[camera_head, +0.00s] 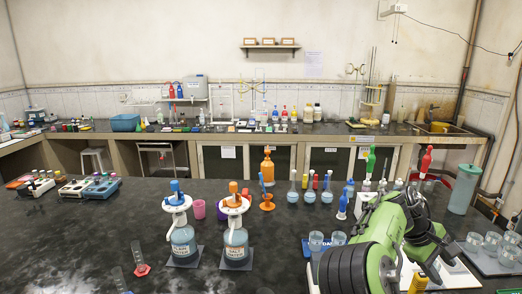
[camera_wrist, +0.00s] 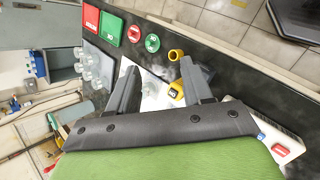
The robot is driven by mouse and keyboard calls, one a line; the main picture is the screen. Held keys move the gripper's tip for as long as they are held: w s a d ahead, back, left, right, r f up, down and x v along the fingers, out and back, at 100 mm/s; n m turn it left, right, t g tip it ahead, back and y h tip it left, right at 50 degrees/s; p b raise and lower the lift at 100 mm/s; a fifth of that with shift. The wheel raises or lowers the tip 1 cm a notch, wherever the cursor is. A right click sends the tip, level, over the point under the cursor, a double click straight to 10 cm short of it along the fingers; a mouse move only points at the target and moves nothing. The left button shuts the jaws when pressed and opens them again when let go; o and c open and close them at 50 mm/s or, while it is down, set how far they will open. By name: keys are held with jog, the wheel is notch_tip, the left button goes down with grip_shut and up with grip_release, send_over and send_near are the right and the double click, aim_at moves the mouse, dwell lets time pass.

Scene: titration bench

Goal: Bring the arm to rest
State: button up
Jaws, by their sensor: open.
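My green and black arm (camera_head: 380,235) is folded over the right front of the dark bench in the head view. In the wrist view my gripper (camera_wrist: 160,85) shows its two grey fingers standing well apart, with nothing held between them. Below and beyond the fingers lies a white sheet or board (camera_wrist: 153,98) on the bench. A yellow object (camera_wrist: 177,90) lies by the right finger, and a yellow ring (camera_wrist: 176,55) is farther off. In the head view the arm hides part of the bench and the fingertips are hard to make out.
The bench's left front is mostly bare.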

jog(key=s+a+r+m+t+y, duration=0.25)
jog(key=s+a+y, duration=0.2)
jog(key=a, duration=0.55)
jog(key=s+a+r+m+t+y, duration=0.1)
jog(key=s+a+t+y, duration=0.2)
jog(key=s+a, duration=0.5)
jog(key=s+a+f+t, duration=0.1)
jog(key=s+a+t, duration=0.1)
jog(key=s+a, duration=0.7)
jog(key=a, duration=0.4)
jog(key=shift+s+f, duration=0.25)
jog(key=shift+s, duration=0.15)
